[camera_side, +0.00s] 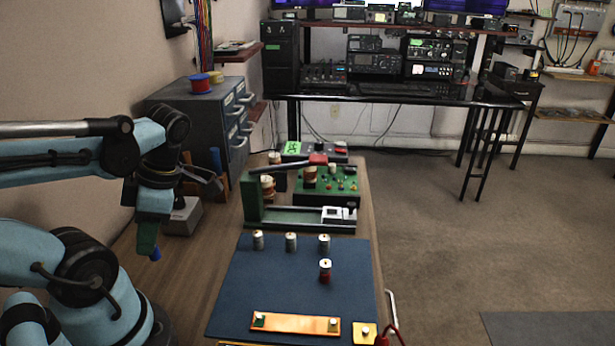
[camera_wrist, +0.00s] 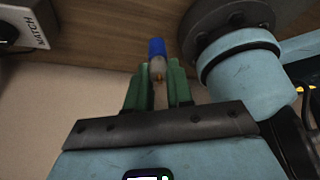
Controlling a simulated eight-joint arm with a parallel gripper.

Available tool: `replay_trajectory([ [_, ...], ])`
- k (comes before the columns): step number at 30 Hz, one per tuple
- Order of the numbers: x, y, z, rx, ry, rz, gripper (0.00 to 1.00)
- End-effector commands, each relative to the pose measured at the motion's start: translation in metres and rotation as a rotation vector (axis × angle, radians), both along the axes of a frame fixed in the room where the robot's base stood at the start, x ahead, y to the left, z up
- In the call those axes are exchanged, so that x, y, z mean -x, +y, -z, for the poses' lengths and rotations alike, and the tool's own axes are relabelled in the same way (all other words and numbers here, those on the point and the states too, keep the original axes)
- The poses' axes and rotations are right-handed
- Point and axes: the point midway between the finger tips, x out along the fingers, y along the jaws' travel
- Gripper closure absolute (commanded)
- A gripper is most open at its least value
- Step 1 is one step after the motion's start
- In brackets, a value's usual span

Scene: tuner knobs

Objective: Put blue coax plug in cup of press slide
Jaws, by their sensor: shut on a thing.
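My gripper (camera_side: 148,240) is left of the blue mat, raised in the air and pointing down. In the wrist view, its green fingers (camera_wrist: 157,80) are shut on the blue coax plug (camera_wrist: 156,47), with the blue end outward and a metal body between the fingertips. In the side view the plug's blue tip (camera_side: 155,254) sticks out below the fingers. The green press (camera_side: 253,200) stands behind the mat, with a dark lever on top. Its white slide (camera_side: 338,214) sits at the right end of the base. The slide's cup is too small to make out clearly.
On the blue mat (camera_side: 290,275) stand several metal plugs, one of them red (camera_side: 325,271), and an orange strip (camera_side: 295,324) lies in front. A green box with knobs (camera_side: 335,185) is behind the press. Grey drawers (camera_side: 200,115) stand at the back left.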

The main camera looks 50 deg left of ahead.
Motion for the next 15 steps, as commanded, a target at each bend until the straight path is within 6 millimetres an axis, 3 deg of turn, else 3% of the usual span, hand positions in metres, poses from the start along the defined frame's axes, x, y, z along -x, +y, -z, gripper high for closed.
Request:
replay_trajectory([
  [15,0.045,0.053,0.041,0.0,0.0,-0.004,1.0],
])
